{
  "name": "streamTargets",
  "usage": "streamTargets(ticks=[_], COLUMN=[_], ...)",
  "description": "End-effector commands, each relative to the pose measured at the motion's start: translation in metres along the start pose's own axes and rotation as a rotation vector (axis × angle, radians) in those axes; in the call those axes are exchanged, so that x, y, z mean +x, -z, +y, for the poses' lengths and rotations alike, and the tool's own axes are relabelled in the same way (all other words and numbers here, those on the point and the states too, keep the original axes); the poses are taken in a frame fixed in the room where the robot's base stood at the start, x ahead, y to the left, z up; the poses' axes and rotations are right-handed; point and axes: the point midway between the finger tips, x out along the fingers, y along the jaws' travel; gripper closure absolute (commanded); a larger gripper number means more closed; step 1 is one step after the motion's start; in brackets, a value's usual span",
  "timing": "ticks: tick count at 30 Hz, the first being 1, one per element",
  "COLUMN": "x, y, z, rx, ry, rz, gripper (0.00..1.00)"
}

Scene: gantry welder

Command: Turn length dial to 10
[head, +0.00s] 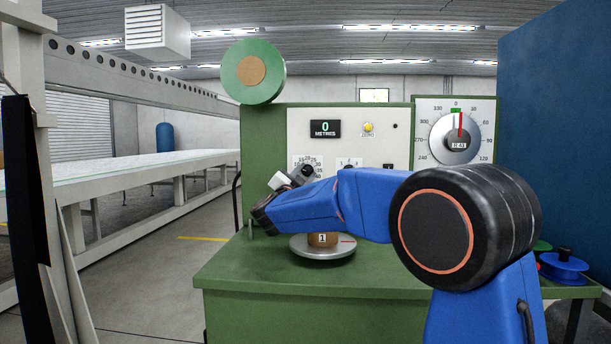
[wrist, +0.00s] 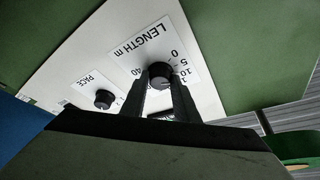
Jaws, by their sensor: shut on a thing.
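The length dial is a small black knob on a white plate marked LENGTH m. In the wrist view the length dial (wrist: 160,71) sits between the two dark fingers of my gripper (wrist: 160,88), which is shut on it. The numbers 0, 5 and 10 show to the right of the knob; the lower numbers are partly cut off or hidden. I cannot tell surely which number the knob's mark points to. In the head view my gripper (head: 290,181) reaches the length dial (head: 307,170) on the panel, partly hiding its scale.
A PACE knob (wrist: 104,99) sits beside the length dial. Above them are a display (head: 326,129) reading 0 METRES and a yellow ZERO button (head: 368,127). A round gauge (head: 455,138) is at right.

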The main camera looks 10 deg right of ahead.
Motion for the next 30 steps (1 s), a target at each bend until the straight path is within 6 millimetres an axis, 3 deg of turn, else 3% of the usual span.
streamTargets(ticks=[9,23,24,26,30], x=[0.0000,0.0000,0.0000,0.0000,0.0001], y=[-0.0005,-0.0004,-0.0005,-0.0004,-0.0003], z=[0.0000,0.0001,0.0001,0.0001,-0.0002], rx=[0.108,0.125,0.125,0.125,0.125], ry=[-0.047,-0.054,-0.054,-0.053,-0.053], rz=[-0.001,0.000,0.000,0.000,0.000], gripper=[0.95,0.95,0.70,0.56,0.54])
